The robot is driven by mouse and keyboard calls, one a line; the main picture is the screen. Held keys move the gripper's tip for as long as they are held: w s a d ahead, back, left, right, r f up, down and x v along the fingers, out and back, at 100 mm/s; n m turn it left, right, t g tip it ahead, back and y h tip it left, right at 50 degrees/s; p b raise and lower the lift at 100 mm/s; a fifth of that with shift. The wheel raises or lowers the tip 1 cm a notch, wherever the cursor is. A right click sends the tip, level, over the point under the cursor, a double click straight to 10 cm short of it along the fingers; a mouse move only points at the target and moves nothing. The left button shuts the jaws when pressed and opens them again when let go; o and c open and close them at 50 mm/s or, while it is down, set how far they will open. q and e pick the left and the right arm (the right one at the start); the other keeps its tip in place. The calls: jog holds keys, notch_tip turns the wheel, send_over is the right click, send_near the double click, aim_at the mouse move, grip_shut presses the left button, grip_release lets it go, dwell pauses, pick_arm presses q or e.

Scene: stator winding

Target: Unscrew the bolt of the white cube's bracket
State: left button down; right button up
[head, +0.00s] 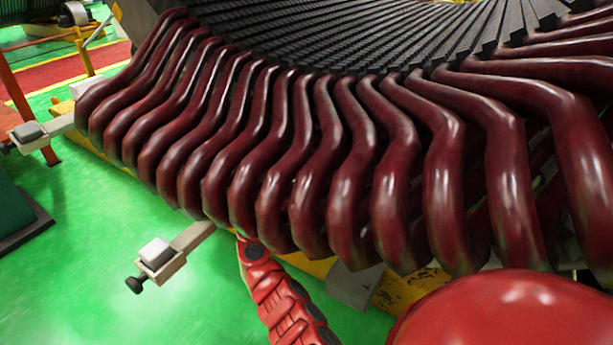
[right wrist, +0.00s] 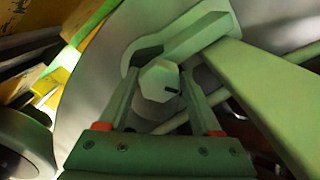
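In the right wrist view, a pale hexagonal bolt head (right wrist: 158,81) lies between the fingertips of my right gripper (right wrist: 162,74). The fingers stand apart, one on each side, very close to the head; I cannot tell whether both press on it. In the head view, a white cube (head: 156,253) sits on a grey bracket (head: 192,238) that juts out below the red coils, with a dark bolt (head: 135,285) at its outer end. A second white cube (head: 28,132) on a bracket is at the far left. My grippers do not show in the head view.
Thick dark red coils (head: 350,210) fan out from the black ribbed stator (head: 330,40). In the right wrist view, a pale green bar (right wrist: 262,95) crosses close at the right, and a curved grey piece (right wrist: 145,50) lies behind the bolt.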

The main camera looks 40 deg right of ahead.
grip_shut()
jog(key=shift+f+n+b, duration=0.15)
jog(key=shift+n+b, duration=0.15)
jog(key=shift+b, duration=0.2)
jog(key=shift+n+b, duration=0.45)
jog(key=shift+n, duration=1.25)
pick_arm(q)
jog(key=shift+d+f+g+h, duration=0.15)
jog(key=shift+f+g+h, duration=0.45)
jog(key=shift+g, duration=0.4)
pick_arm(e)
jog(key=shift+r+n, duration=0.2)
jog(key=shift+n, duration=1.2)
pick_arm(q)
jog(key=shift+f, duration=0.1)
pick_arm(e)
jog(key=shift+o, duration=2)
grip_release()
